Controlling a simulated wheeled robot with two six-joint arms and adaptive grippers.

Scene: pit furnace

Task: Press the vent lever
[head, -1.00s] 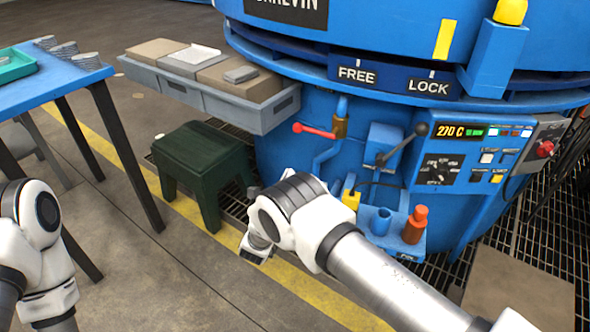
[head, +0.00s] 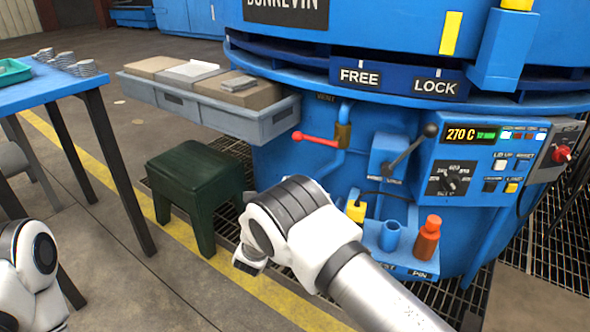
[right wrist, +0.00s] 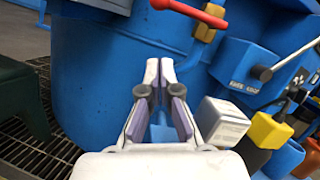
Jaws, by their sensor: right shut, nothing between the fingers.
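The vent lever (head: 312,139) is a red handle on a brass valve (head: 343,135) on a blue pipe, under a small VENT label on the blue furnace. It points left in the head view. In the right wrist view the red lever (right wrist: 190,12) crosses the top, above and beyond the fingertips. My right gripper (head: 248,264) hangs below and left of the lever, apart from it, mostly hidden behind its own wrist. In the right wrist view my right gripper (right wrist: 160,66) is shut and empty. Only part of my left arm shows, at the lower left; its gripper is out of view.
Right of the valve is a black-knobbed lever (head: 410,150) on a blue box. Below it a small shelf (head: 405,262) holds a blue cup (head: 389,235) and an orange bottle (head: 427,238). A green stool (head: 195,180) and grey tray (head: 215,112) stand left.

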